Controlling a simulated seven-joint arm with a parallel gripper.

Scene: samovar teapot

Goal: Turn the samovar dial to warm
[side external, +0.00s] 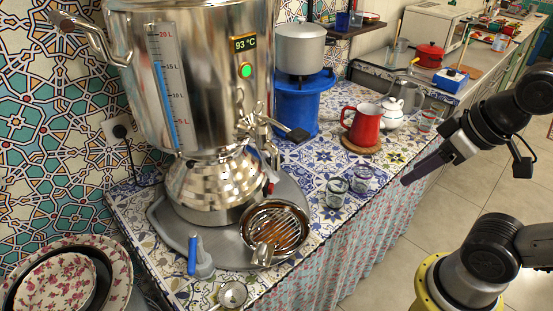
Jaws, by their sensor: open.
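The samovar (210,90) is a large shiny metal urn on the left part of the tiled counter. Its front has a blue level gauge (168,95), a display (243,43) reading 93 °C and a lit green button (245,70). A tap with a dark handle (297,135) sticks out on its right side. A small dark and red part (269,187) shows low on the right of the base; I cannot tell if it is the dial or read any setting. My gripper (407,180) is open and empty, in the air right of the counter, well apart from the samovar.
A drip bowl with grille (284,226) stands before the samovar. A pot (299,48) sits on a blue burner (300,101). Free air lies between my gripper and the counter.

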